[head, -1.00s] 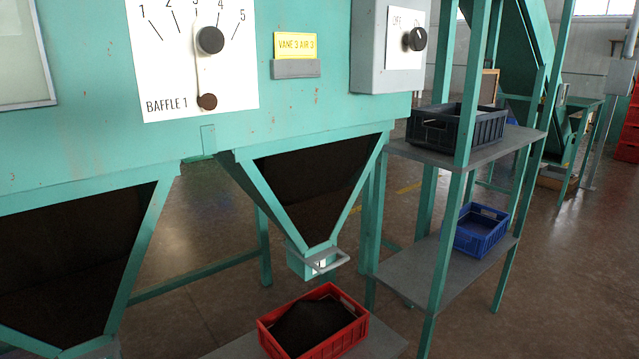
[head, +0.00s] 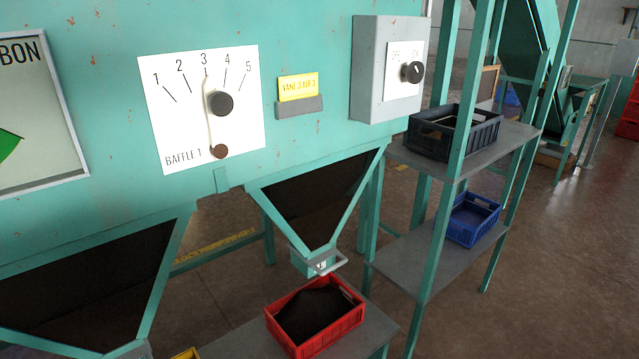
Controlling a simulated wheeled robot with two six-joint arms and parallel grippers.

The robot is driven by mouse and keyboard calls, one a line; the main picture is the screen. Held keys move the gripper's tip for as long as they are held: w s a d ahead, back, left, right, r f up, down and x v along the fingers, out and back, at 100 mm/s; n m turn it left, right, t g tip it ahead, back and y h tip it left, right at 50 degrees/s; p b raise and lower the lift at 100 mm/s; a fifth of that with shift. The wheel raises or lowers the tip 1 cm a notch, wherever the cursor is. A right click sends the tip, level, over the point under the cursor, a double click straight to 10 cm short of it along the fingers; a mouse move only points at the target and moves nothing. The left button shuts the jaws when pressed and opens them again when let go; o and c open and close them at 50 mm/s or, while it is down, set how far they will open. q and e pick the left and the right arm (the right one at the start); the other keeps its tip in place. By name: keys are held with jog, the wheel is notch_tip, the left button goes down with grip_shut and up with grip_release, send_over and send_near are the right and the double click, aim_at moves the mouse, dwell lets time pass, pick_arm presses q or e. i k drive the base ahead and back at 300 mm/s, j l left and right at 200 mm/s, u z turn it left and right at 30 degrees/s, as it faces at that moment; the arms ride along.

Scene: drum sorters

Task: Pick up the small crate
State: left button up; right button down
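Several crates are in the head view, and I cannot tell for sure which one is the small crate. A blue crate (head: 484,231) sits on the lower shelf of the rack at the right and looks empty. A larger dark crate (head: 432,141) stands on the upper shelf. A red crate (head: 337,337) holding a heap of dark material (head: 311,312) stands on a low grey bench under the hopper spout. Neither of my grippers is in view.
The green rack's lower shelf (head: 418,268) and posts (head: 447,200) stand around the blue crate. The hopper spout (head: 318,263) hangs just above the red crate. A yellow edge (head: 187,354) shows at the bottom. The floor at the right is open.

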aim_at(312, 318)
jog(key=i+l+z, duration=0.1)
jog(key=l, duration=0.25)
jog(key=i+l+z, duration=0.1)
jog(key=l, duration=0.25)
jog(key=i+l+z, duration=0.1)
jog(key=l, duration=0.25)
jog(key=i+l, duration=0.2)
jog(key=l, duration=0.15)
jog(key=z, duration=0.05)
